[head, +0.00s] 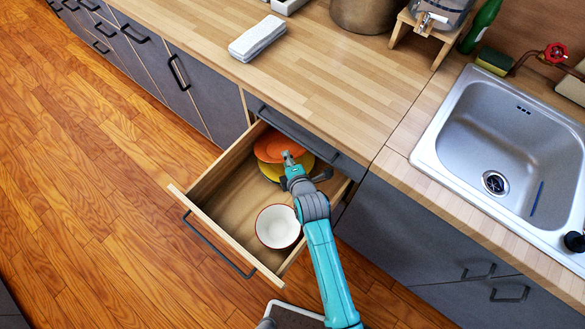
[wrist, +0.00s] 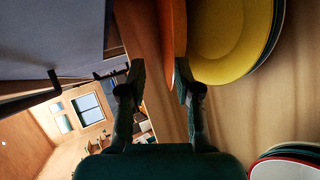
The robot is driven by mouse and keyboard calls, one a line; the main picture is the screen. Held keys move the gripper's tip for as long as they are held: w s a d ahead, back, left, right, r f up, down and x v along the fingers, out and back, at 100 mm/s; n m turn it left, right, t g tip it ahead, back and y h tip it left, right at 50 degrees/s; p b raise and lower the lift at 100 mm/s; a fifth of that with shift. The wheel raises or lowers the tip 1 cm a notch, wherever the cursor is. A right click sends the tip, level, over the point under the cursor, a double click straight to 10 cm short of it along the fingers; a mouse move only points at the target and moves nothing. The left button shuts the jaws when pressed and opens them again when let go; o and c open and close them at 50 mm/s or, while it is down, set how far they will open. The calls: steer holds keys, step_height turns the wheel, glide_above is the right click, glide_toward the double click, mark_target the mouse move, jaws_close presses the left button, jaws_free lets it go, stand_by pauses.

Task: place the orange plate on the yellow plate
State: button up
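The orange plate (head: 272,146) is in the open drawer at its back end, partly over the yellow plate (head: 269,172) in the head view. My gripper (head: 289,161) is at the orange plate's near side and hides part of both plates. In the wrist view my gripper (wrist: 159,80) has its fingers apart. The orange plate (wrist: 173,40) shows edge-on between them, close to the right finger; I cannot tell whether they touch. The yellow plate (wrist: 228,45) lies to the right of that finger, on top of at least one darker plate.
The drawer (head: 232,205) stands open below the wooden counter (head: 330,75). A white bowl (head: 278,227) with a red rim sits nearer its front. The drawer walls and counter edge are close around my arm. The sink (head: 505,150) is to the right.

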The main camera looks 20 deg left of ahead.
steer(key=v, duration=1.2)
steer(key=shift+r, duration=0.25)
steer(key=s+d+m+t+h, duration=0.3)
steer(key=s+d+m, duration=1)
steer(key=d, duration=0.6)
steer(key=s+d+r+m+t+h, duration=0.1)
steer(key=s+d+r+m+h, duration=0.1)
steer(key=s+d+r+m, duration=0.2)
steer(key=s+d+r+m+t+h, duration=0.1)
steer(key=s+d+r+m, duration=0.3)
steer(key=s+r+m, duration=0.4)
steer(key=s+h, duration=0.1)
steer(key=s, duration=0.3)
steer(key=shift+s+d+r, duration=0.25)
steer(key=shift+s+r, duration=0.05)
